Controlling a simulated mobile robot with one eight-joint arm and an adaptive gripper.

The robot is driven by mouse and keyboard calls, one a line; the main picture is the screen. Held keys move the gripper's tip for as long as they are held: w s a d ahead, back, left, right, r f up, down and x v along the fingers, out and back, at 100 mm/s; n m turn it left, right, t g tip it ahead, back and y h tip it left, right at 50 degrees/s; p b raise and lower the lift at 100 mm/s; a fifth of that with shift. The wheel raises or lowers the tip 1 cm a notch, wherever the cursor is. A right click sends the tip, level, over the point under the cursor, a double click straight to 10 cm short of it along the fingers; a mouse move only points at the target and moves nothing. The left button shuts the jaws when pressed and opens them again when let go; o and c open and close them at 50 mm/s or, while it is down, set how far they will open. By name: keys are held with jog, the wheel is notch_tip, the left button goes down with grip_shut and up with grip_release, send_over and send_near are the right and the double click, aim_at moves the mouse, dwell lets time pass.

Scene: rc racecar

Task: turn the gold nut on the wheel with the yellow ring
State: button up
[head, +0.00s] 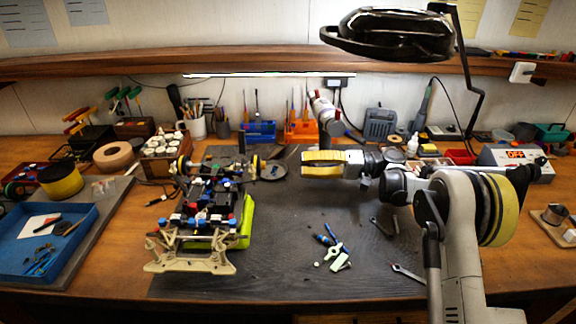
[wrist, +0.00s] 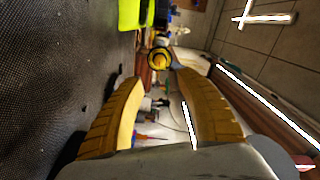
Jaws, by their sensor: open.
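The RC car chassis (head: 208,207) stands on the dark mat at left of centre in the head view. A wheel hub with a yellow ring (head: 255,163) is on its far right corner. In the wrist view a round yellow-ringed end (wrist: 158,60) shows between and beyond the fingertips; a separate gold nut on it is too small to tell. My gripper (head: 304,163) is level, pointing left toward that hub, with a gap between them. In the wrist view my gripper (wrist: 159,79) is open, its two yellow fingers apart with nothing between them.
A round dark dish (head: 273,172) lies near the hub. A black lamp (head: 390,35) hangs above. The mat's middle is mostly free.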

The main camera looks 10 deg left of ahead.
aim_at(263, 166)
jog(key=shift+w+d, duration=0.15)
jog(key=shift+d, duration=0.4)
jog(key=shift+n, duration=0.4)
jog(key=p+x, duration=0.2)
jog(key=x, duration=1)
jog(key=shift+a+f+p, duration=0.1)
jog(key=shift+p, duration=0.3)
jog(key=shift+c, duration=0.5)
grip_shut()
